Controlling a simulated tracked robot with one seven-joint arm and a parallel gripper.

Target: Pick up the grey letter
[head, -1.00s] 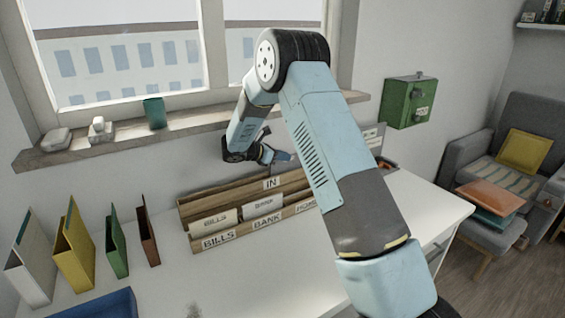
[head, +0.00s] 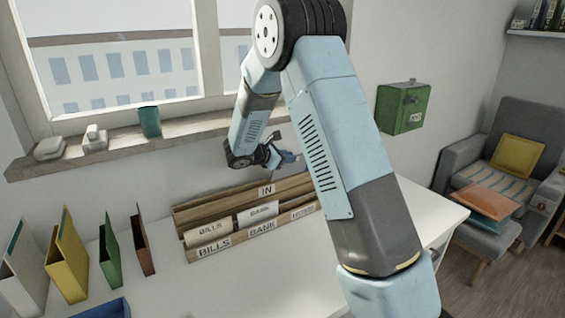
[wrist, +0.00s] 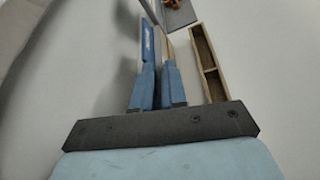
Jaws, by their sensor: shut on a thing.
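My gripper (head: 279,157) hangs in the air above the back of the wooden letter organizer (head: 226,241), near the wall. Its two blue fingers (wrist: 158,72) are close together in the wrist view. They are shut on the grey letter (head: 289,157), which shows only as a small grey-blue sliver at the fingertips in the head view. Most of the letter is hidden or edge-on. The organizer has tiers labelled IN, BILLS, BANK and HOME; cream cards for bills (head: 208,230) and bank (head: 258,214) stand in it.
Yellow (head: 68,262), green (head: 111,252) and brown (head: 143,246) folders stand at the left of the white desk (head: 260,275). A blue tray (head: 103,309) is at the front left. A green box (head: 403,108) hangs on the wall. The windowsill (head: 200,126) lies behind the arm.

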